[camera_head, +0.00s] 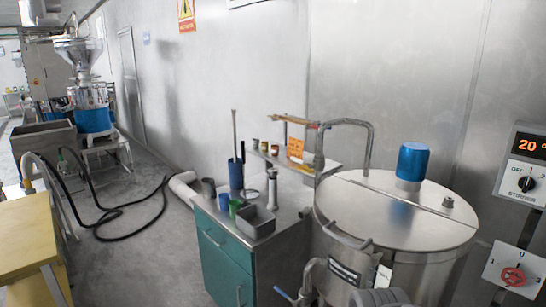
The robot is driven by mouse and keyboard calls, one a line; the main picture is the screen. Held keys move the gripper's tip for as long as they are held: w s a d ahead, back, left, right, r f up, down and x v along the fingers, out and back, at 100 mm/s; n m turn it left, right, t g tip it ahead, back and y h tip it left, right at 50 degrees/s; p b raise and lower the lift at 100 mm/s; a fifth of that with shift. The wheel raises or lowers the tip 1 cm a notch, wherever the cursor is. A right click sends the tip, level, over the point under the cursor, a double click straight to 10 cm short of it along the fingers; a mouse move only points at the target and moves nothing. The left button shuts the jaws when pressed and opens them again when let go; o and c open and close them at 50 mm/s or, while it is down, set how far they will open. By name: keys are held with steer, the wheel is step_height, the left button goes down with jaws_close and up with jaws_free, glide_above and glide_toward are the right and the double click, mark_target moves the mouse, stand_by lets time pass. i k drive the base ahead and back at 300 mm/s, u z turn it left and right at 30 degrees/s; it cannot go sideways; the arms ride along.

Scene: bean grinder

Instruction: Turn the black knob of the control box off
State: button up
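The control box (511,185) is on the right edge of the head view, partly cut off by the frame. Its display (530,146) shows an orange "20". Below it, the black knob (526,184) sits on a white plate with "OFF" printed to its left. The knob's marker direction is too small to read with certainty. Below that, a red knob (513,276) sits on a separate white panel (497,266) marked 0, 1 and 3. I cannot make out my gripper in this view.
A large steel tank (395,225) with a blue-capped lid stands left of the control box. A teal cabinet (226,262) carries cups and a grey tray (256,222). A yellow table (27,235) is at left. Black hoses (110,212) lie on the open floor.

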mark_target(526, 183)
steer(key=z, duration=2)
steer(key=k, duration=1.35)
steer(key=i, duration=0.6)
steer(key=u, duration=0.7)
steer(key=i, duration=1)
steer(key=z, duration=0.3)
